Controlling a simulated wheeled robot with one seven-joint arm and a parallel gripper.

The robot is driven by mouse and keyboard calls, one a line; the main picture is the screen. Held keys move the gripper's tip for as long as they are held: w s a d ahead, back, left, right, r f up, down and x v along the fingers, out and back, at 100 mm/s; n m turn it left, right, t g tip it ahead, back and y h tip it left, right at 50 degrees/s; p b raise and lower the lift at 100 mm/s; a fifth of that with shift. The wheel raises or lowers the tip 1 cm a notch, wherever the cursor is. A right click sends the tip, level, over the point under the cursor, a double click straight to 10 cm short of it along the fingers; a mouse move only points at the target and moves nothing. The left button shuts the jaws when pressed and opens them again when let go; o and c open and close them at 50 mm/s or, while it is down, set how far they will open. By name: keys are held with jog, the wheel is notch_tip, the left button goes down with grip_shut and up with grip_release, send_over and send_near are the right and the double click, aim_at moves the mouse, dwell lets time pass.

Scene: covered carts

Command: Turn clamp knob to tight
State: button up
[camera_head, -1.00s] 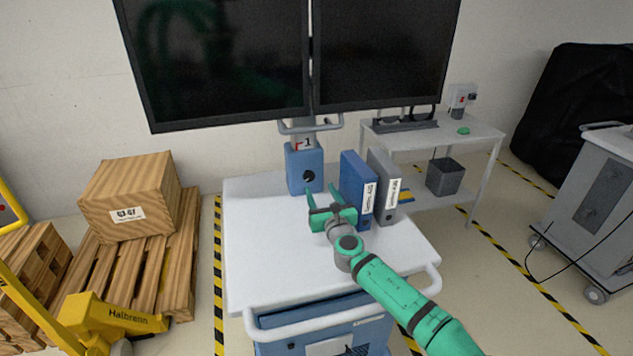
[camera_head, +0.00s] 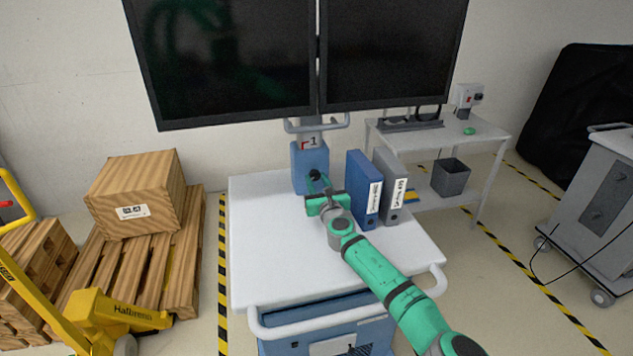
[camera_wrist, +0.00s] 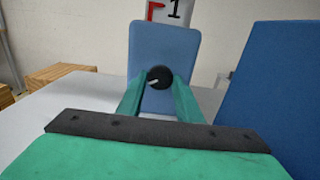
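The clamp knob (camera_head: 314,175) is a round black knob on the front of a blue block (camera_head: 299,162) at the back of the white cart. In the wrist view the knob (camera_wrist: 160,76) shows a pale pointer mark aimed left and slightly down. My green gripper (camera_head: 319,184) is right in front of the block. Its two fingers stand on either side of the knob, left and right, with what looks like a small gap at each side. The fingers appear open; contact with the knob is not clear. A label with a red mark and "1" (camera_wrist: 174,10) is above the block.
A blue binder (camera_head: 364,190) and a grey binder (camera_head: 391,185) stand on the cart top (camera_head: 262,235), close to the right of my gripper. Two dark monitors (camera_head: 230,60) hang above the block. The left part of the cart top is clear.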

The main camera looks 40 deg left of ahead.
jog(key=shift+m, duration=0.4)
jog(key=shift+c, duration=0.4)
jog(key=m, duration=1.1)
jog(key=shift+m, duration=0.4)
jog(key=m, duration=0.6)
jog(key=shift+r, duration=0.1)
jog(key=shift+m, duration=2.7)
jog(key=o, duration=1)
jog(key=shift+o, duration=0.2)
jog(key=v, duration=1)
jog(key=shift+s+d, duration=0.2)
jog(key=shift+s, duration=0.15)
